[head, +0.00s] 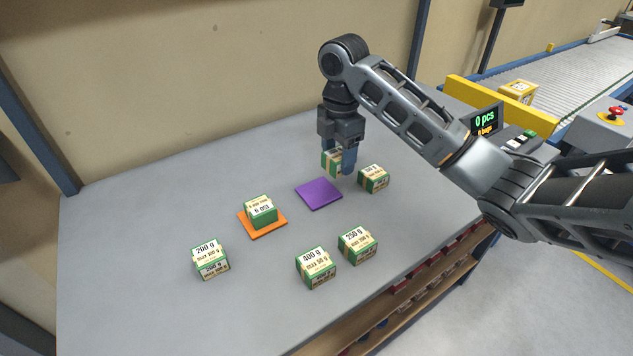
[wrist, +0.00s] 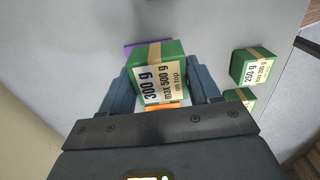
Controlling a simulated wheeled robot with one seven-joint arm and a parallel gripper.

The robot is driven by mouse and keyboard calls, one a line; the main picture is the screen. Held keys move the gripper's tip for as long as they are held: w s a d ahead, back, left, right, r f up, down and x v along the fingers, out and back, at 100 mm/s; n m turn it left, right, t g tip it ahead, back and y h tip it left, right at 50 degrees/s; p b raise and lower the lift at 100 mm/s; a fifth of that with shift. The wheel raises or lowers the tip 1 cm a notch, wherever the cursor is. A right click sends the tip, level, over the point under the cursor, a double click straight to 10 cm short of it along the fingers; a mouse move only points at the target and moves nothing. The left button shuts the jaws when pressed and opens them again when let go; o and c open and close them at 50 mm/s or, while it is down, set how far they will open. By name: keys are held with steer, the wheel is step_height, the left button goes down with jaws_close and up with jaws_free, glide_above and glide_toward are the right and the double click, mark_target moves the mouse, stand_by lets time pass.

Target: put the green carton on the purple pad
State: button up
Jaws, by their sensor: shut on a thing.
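My gripper (head: 338,160) is shut on a green carton (head: 331,163), just behind and to the right of the purple pad (head: 319,193) in the head view. In the wrist view the held green carton (wrist: 158,75) sits between the two fingers, with a tan band and a white label reading 300 g. A strip of the purple pad (wrist: 132,45) shows past it at the upper left. The purple pad is bare in the head view. The fingers partly hide the held carton there, and I cannot tell how high it is above the table.
An orange pad (head: 244,226) bears another green carton (head: 261,211). Similar cartons stand at the left (head: 211,259), at the front (head: 316,267), beside that one (head: 357,245), and close right of my gripper (head: 373,178). The grey table (head: 130,200) is clear at the left.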

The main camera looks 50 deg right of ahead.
mark_target(318, 192)
steer(key=w+a+f, duration=0.2)
steer(key=w+a, duration=0.1)
steer(key=shift+f, duration=2.25)
steer(key=shift+f, duration=0.1)
steer(key=shift+f, duration=0.1)
steer(key=o, duration=1.4)
step_height(318, 192, up, 12)
steer(key=p, duration=0.2)
steer(key=shift+r, duration=0.2)
